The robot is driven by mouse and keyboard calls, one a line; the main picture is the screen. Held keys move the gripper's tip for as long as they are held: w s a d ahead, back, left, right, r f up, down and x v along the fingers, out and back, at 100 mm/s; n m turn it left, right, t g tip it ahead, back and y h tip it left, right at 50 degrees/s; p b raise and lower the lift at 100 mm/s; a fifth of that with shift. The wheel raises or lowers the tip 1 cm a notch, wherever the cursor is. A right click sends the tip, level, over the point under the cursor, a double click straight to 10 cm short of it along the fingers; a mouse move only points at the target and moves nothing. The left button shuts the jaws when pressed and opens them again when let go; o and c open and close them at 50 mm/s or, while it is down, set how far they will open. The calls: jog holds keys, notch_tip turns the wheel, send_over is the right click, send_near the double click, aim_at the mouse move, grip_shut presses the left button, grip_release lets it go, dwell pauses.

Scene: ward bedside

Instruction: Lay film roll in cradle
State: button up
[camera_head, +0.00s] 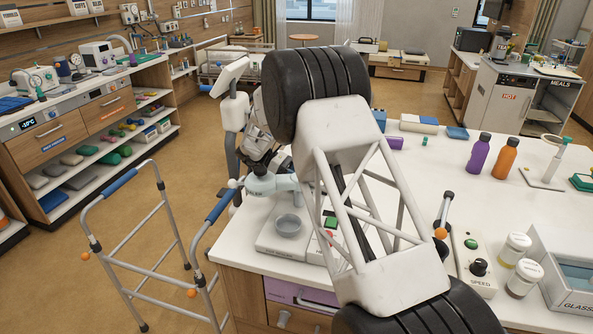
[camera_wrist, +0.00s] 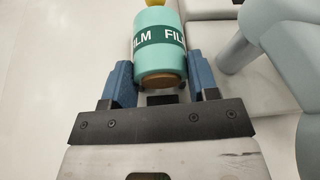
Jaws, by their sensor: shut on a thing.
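The film roll (camera_wrist: 160,52) is mint green with a dark green band reading FILM. In the wrist view it lies between the two blue fingers of my gripper (camera_wrist: 159,72), which is shut on it. Its near end shows a brown core, and a yellow piece shows at its far end. A pale surface lies beneath it; I cannot tell whether the roll touches it. In the head view my arm hides the roll and most of the gripper. I cannot make out a cradle with certainty in either view.
A pale grey-green machine (camera_wrist: 285,40) stands close on the right in the wrist view. On the white counter (camera_head: 450,165) stand a purple bottle (camera_head: 478,153), an orange bottle (camera_head: 505,158), lidded jars (camera_head: 524,278) and a speed control box (camera_head: 474,262). A walking frame (camera_head: 158,182) stands left.

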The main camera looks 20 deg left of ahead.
jog(key=shift+f, duration=0.65)
jog(key=shift+f, duration=0.1)
dwell(0.5)
jog(key=o, duration=1.1)
jog(key=shift+s, duration=0.1)
jog(key=shift+c, duration=0.2)
jog(key=shift+f, duration=0.1)
jog(key=shift+c, duration=0.4)
jog(key=shift+o, duration=1.1)
jog(key=shift+r, duration=0.25)
notch_tip(320, 180, up, 8)
